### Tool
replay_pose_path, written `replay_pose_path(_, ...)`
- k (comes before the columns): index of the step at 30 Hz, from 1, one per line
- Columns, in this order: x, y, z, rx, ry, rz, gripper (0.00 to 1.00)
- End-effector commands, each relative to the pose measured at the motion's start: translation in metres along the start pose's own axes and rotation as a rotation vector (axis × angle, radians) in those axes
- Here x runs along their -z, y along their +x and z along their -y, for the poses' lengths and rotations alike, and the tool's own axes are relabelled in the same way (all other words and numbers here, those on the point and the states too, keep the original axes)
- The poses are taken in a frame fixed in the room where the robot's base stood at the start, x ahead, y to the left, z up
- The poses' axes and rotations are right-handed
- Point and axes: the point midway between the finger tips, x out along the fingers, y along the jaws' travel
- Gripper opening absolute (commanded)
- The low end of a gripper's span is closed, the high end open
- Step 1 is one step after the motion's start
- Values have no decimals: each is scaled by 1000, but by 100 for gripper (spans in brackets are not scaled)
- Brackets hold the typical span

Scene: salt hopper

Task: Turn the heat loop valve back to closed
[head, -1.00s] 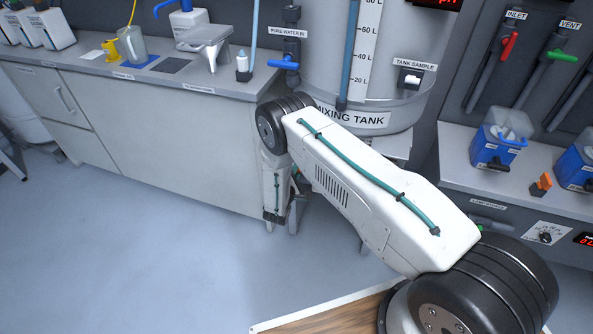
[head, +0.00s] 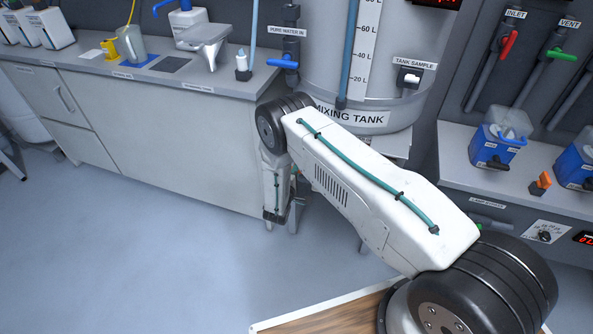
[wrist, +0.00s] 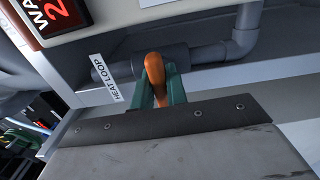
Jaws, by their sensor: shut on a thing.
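In the wrist view, the orange handle of the heat loop valve (wrist: 155,72) stands in front of a grey horizontal pipe. The HEAT LOOP label (wrist: 104,78) is just left of it. My gripper (wrist: 158,90) has its green fingers on both sides of the handle and is shut on it. The handle's lower end is hidden by the gripper body. In the head view my arm reaches down beside the mixing tank (head: 352,118). The gripper and the heat loop valve do not show there.
A red digital display (wrist: 60,15) is above left of the handle in the wrist view. In the head view, a long counter (head: 150,120) stands left of the arm and a shelf with blue containers (head: 495,145) stands right. The floor at the left is clear.

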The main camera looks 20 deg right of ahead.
Motion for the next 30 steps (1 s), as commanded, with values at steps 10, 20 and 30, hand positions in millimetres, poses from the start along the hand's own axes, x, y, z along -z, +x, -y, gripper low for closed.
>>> replay_pose_path(10,-1,0,1,2,-3,2,36)
replay_pose_path(20,0,-20,1,2,-5,-2,36)
replay_pose_path(30,-1,-72,1,2,-3,0,36)
